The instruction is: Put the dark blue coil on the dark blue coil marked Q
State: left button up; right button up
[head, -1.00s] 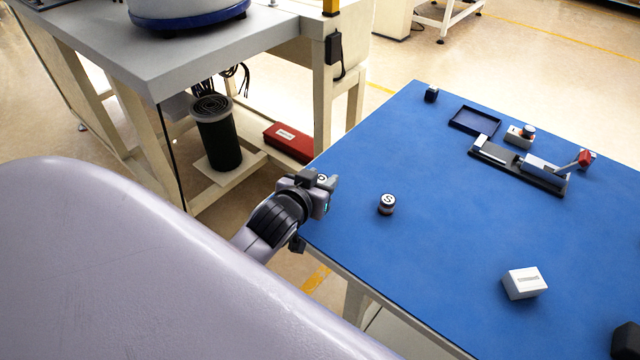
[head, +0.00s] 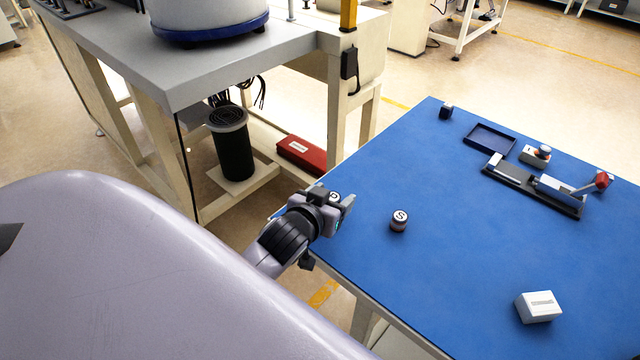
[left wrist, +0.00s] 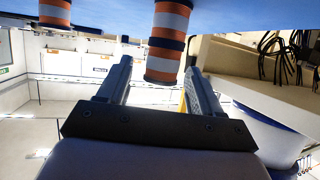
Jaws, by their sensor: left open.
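In the left wrist view, which looks upside down, two orange-and-white striped coils with dark blue ends stand end to end. One touches the blue table and is the table-side coil (left wrist: 172,18); the other is the outer coil (left wrist: 162,62) on it. My left gripper (left wrist: 160,75) is open, a finger on either side of the outer coil, with gaps visible. In the head view my left gripper (head: 340,205) is at the table's left edge, and a marked coil top (head: 333,197) shows between its fingers; its letter is hard to read. My right gripper is not in view.
A coil marked S (head: 399,220) stands to the right on the blue table (head: 440,270). The table's middle is clear.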

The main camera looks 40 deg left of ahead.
pick_arm(q)
jog(key=v, duration=1.1)
jog(key=s+d+f+m+h, duration=0.1)
jog(key=f, duration=0.2)
jog(key=s+d+f+m+g+h, duration=0.1)
jog(key=d+f, duration=0.1)
jog(key=f, duration=0.1)
jog(key=s+d+f+h, duration=0.1)
jog(key=d+f, duration=0.1)
jog(key=f, duration=0.2)
jog(key=shift+s+f+m+g, duration=0.1)
jog(key=shift+s+m+g, duration=0.2)
jog(key=shift+m, duration=0.1)
jog(key=s+d+f+m+g+h, duration=0.1)
jog(key=s+d+f, duration=0.1)
jog(key=s+f, duration=0.2)
notch_tip(320, 180, down, 3)
jog(key=shift+s+d+f+m+h, duration=0.1)
jog(key=shift+s+d+m+h, duration=0.1)
jog(key=shift+d+m+h, duration=0.1)
